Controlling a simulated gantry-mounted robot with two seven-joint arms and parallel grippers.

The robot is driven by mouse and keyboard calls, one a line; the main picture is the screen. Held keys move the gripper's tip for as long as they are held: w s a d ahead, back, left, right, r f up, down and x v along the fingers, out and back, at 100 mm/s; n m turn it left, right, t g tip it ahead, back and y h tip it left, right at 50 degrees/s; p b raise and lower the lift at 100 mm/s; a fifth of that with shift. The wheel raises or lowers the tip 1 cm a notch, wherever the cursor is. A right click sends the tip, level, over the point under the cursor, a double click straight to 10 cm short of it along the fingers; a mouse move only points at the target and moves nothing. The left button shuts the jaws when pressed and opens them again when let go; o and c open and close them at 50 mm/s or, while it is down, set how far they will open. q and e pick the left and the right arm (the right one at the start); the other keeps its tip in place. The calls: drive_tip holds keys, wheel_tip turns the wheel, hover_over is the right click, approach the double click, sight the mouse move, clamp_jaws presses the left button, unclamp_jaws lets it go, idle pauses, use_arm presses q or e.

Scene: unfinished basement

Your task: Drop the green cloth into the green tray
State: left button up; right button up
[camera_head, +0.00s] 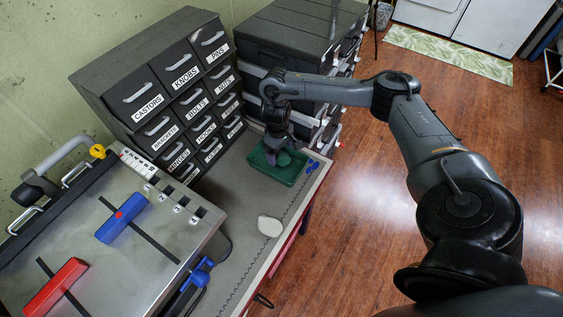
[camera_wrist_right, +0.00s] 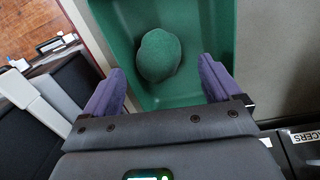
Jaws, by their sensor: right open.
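The green tray (camera_head: 262,170) stands on the grey bench beside the drawer cabinet, and it fills the top of the right wrist view (camera_wrist_right: 222,20). The green cloth (camera_wrist_right: 158,56) lies as a rounded lump inside the tray; it also shows in the head view (camera_head: 284,159). My right gripper (camera_head: 276,150) is over the tray. In the right wrist view its purple fingers (camera_wrist_right: 162,88) are spread apart, with the cloth beyond their tips and nothing held between them. My left gripper is not in view.
A white lump (camera_head: 270,226) lies on the bench in front of the tray. Blue pieces (camera_head: 312,166) lie right of the tray. The labelled drawer cabinet (camera_head: 165,90) stands behind it. A metal plate with red and blue blocks (camera_head: 122,218) is at the left.

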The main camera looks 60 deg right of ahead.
wheel_tip(320, 180, up, 11)
drive_tip(key=p, duration=0.7)
drive_tip(key=shift+w+a, duration=0.15)
drive_tip(key=shift+a, duration=0.15)
drive_tip(key=shift+f, duration=0.1)
